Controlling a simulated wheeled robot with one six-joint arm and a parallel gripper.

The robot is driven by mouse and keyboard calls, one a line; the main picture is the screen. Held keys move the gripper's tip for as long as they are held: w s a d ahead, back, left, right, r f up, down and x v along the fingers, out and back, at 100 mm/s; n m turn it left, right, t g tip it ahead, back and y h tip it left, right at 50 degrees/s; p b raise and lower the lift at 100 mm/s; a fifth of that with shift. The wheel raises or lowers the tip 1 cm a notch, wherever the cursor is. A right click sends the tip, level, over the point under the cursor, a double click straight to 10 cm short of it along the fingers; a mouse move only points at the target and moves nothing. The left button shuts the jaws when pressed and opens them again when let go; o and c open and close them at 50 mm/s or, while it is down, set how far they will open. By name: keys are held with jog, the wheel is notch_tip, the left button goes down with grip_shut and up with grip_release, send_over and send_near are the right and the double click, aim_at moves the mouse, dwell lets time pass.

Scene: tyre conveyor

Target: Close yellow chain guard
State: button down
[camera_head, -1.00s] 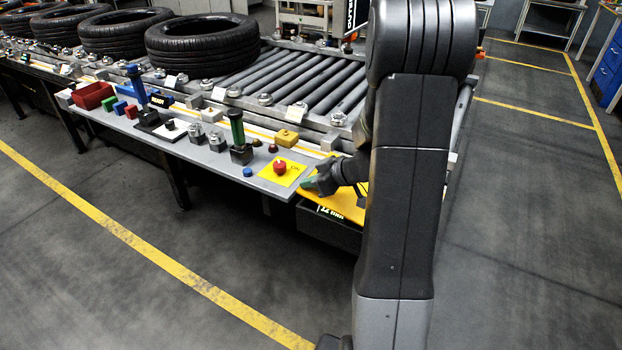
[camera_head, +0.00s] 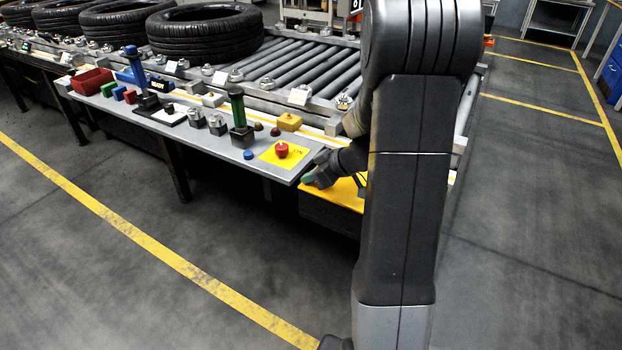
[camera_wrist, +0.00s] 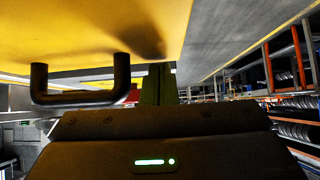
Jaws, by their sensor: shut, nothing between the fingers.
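The yellow chain guard (camera_head: 336,195) is a flat yellow panel at the right end of the control shelf, over a dark box. My arm hides its right part. In the wrist view its yellow face (camera_wrist: 60,25) fills the upper left, with a black U-shaped handle (camera_wrist: 80,98) on it. My gripper (camera_head: 312,181) is at the guard's left edge, beside the shelf corner. In the wrist view its green-tinted fingers (camera_wrist: 158,86) are together and empty, just right of the handle. I cannot tell whether they touch the guard.
The control shelf (camera_head: 222,160) holds a red button (camera_head: 281,150) on a yellow plate, a green-handled lever (camera_head: 238,115), and several blocks and knobs. Behind it run conveyor rollers (camera_head: 285,75) with tyres (camera_head: 205,30). The floor in front is clear.

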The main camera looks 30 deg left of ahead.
jog(key=shift+r, duration=0.5)
notch_tip(320, 180, up, 3)
jog(key=shift+r+p, duration=0.15)
jog(key=shift+p, duration=0.35)
jog(key=v, duration=0.9)
jog(key=shift+d+r, duration=0.2)
jog(key=shift+r, duration=0.2)
jog(key=shift+f, duration=0.1)
jog(key=x, duration=0.9)
jog(key=shift+f, duration=0.45)
notch_tip(320, 180, down, 4)
jog(key=shift+s+a+r+b, duration=0.1)
jog(key=shift+a+r+b, duration=0.1)
jog(key=shift+b, duration=0.35)
jog(key=shift+p, duration=0.35)
jog(key=shift+d+r+p, duration=0.1)
jog(key=shift+r+p, duration=0.5)
jog(key=shift+p, duration=0.4)
